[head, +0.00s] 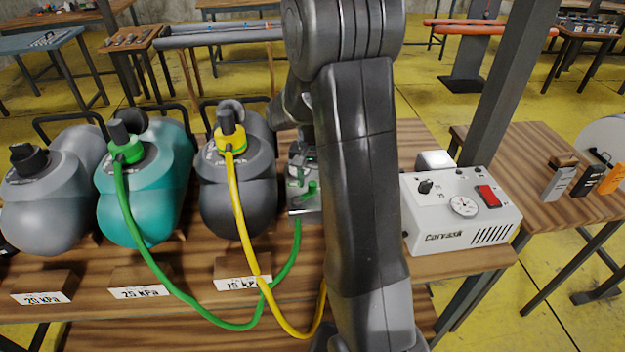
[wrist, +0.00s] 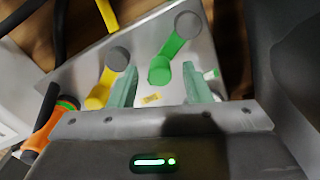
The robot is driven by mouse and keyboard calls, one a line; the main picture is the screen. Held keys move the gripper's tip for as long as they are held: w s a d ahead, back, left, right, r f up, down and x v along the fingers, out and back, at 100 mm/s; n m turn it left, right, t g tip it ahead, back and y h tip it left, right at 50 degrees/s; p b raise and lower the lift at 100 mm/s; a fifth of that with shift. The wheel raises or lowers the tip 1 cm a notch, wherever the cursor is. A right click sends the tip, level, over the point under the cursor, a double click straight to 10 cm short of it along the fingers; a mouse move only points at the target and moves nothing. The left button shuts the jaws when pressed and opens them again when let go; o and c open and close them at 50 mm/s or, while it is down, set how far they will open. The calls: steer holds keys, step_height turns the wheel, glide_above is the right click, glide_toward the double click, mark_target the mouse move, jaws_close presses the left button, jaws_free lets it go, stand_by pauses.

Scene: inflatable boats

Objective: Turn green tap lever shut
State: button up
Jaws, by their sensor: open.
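The green tap lever (wrist: 176,46) is in the upper middle of the wrist view, on a pale metal plate (wrist: 222,45). It runs slantwise from a round grey pivot down to its green end. My gripper (wrist: 159,75) is open, with one pale green finger on each side of the lever's end. I cannot tell whether either finger touches it. A yellow lever (wrist: 101,92) with a grey pivot lies just outside the left finger. In the head view a bit of green (head: 312,188) shows beside my arm, which hides most of the tap area.
A teal boat (head: 150,190) and grey boats stand at left on the wooden bench. A green hose (head: 150,270) and a yellow hose (head: 240,205) loop across its front. A white pump box (head: 462,208) is at right. An orange fitting (wrist: 45,132) is left in the wrist view.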

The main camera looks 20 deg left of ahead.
jaws_close()
steer(key=shift+w+a+n, duration=0.1)
steer(key=shift+n, duration=0.2)
steer(key=n, duration=0.1)
steer(key=a+n, duration=0.2)
steer(key=n, duration=0.1)
steer(key=shift+w, duration=0.25)
steer(key=n, duration=0.1)
steer(key=a+n, duration=0.1)
steer(key=n, duration=0.1)
steer(key=shift+a, duration=0.25)
steer(key=shift+s+a+n, duration=0.1)
steer(key=shift+a+n, duration=0.15)
steer(key=shift+n, duration=0.5)
steer(key=shift+s+a+n, duration=0.1)
steer(key=shift+a+n, duration=0.15)
steer(key=shift+n, duration=0.5)
